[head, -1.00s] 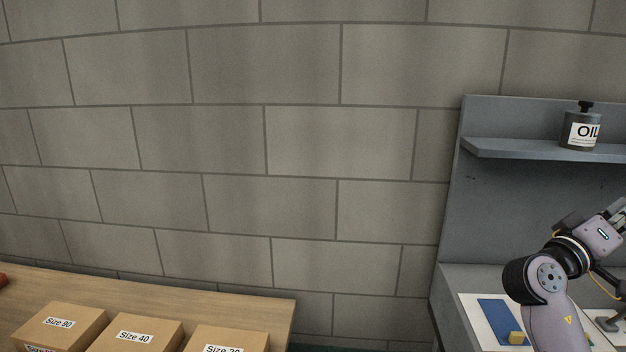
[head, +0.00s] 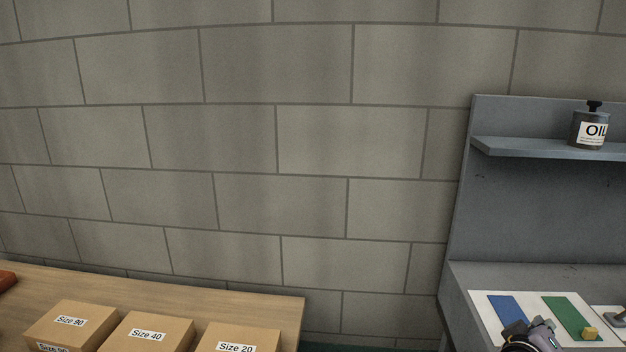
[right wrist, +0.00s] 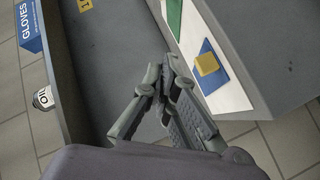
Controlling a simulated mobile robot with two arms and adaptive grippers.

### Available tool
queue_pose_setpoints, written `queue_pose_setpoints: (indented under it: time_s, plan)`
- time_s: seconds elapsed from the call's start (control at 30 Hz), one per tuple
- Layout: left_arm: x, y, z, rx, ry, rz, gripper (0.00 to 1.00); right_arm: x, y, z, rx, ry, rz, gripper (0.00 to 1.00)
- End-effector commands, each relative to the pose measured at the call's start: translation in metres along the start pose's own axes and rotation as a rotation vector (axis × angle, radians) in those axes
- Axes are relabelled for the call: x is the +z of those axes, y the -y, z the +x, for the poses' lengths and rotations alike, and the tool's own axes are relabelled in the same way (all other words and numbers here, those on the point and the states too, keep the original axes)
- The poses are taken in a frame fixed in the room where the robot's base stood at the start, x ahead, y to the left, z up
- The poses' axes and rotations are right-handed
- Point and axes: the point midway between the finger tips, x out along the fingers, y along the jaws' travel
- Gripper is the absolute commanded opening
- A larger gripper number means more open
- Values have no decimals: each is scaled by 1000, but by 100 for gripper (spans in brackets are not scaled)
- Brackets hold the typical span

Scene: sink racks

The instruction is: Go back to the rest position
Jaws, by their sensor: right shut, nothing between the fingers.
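My right arm shows at the bottom right of the head view, in front of the workbench, where little of its gripper can be made out. In the right wrist view my right gripper (right wrist: 163,80) has its fingers together, with nothing between them. It is apart from the yellow block (right wrist: 207,64), which lies on the blue mat (right wrist: 213,70). In the head view the blue mat (head: 506,308) is partly hidden by my arm. A green mat (head: 567,312) beside it carries another yellow block (head: 598,330). My left gripper is not in view.
The grey workbench (head: 462,285) has a shelf (head: 530,147) with an oil can (head: 588,128). A wooden table (head: 150,290) at the lower left holds boxes labelled Size 90 (head: 70,322), Size 40 (head: 147,334) and Size 20 (head: 237,341). The wall between is clear.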

Motion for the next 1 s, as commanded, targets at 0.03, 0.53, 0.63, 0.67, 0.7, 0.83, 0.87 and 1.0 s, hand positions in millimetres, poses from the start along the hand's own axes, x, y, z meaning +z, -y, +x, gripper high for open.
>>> queue_pose_setpoints:
  time_s: [0.03,0.53,0.63,0.67,0.7,0.83,0.87,1.0]
  plan:
    - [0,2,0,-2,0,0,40,22,32,-13,-98,20,-4,0]
    - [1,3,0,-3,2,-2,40,182,200,-201,-885,293,62,0]
    - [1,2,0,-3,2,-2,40,198,208,-233,-978,340,77,0]
    - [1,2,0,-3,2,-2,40,202,210,-242,-1004,353,82,0]
    - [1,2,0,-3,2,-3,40,208,212,-254,-1038,373,88,0]
    - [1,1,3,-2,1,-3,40,223,227,-274,-1106,416,100,0]
    - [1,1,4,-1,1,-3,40,226,234,-270,-1104,417,97,0]
    - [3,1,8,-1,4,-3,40,239,266,-258,-1106,426,88,0]
